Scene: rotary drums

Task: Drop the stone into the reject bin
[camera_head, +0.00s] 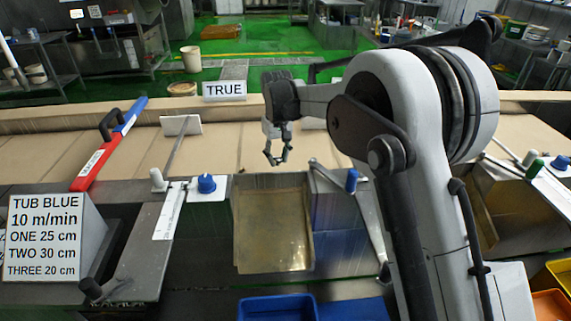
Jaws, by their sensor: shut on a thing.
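My gripper (277,160) hangs above the beige belt (215,158), just behind the far end of a metal chute (272,232). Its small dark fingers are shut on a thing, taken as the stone. The stone itself is too small or hidden between the fingers to make out. No bin is labelled as the reject bin, so I cannot tell which one it is. A blue tub (277,308) stands below the chute's near end, at the bottom edge.
Blue-knobbed gate arms flank the chute. A red and blue bar (108,146) lies at the left, by a text sign (45,238). A TRUE sign (225,91) stands behind the belt. Yellow (561,271) and orange (551,306) tubs are at the lower right.

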